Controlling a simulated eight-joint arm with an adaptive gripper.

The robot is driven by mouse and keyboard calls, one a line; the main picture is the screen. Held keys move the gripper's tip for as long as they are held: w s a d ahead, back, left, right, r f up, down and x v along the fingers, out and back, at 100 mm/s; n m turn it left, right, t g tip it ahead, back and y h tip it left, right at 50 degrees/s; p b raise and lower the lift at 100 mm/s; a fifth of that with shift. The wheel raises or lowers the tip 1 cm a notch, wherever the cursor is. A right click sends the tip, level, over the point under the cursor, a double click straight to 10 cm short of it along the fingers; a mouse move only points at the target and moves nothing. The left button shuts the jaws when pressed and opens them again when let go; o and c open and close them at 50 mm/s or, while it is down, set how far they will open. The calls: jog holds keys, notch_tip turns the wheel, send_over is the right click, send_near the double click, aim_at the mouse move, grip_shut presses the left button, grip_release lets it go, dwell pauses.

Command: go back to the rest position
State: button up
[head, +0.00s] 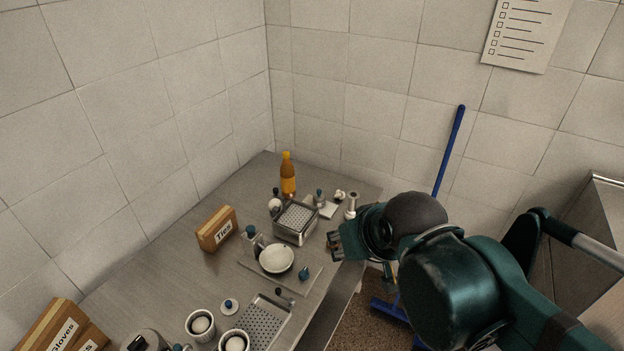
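My gripper (334,244) is at the end of my dark green arm, which reaches in from the right. It is at the right edge of the metal table (165,262), to the right of a perforated metal basket (296,222) and apart from it in the picture. The fingers are small and partly hidden by the wrist, so I cannot tell whether they are open or shut. I see nothing clearly held in them.
A white bowl (277,259), an orange bottle (288,176), a "Ties" box (217,229), a flat perforated tray (264,323) and white cups (200,325) crowd the table. A blue-handled broom (450,150) leans on the wall behind my arm. The table's left middle is clear.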

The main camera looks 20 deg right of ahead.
notch_tip(320, 180, down, 7)
jog(key=b, duration=0.6)
jog(key=shift+r, duration=0.15)
dwell(0.8)
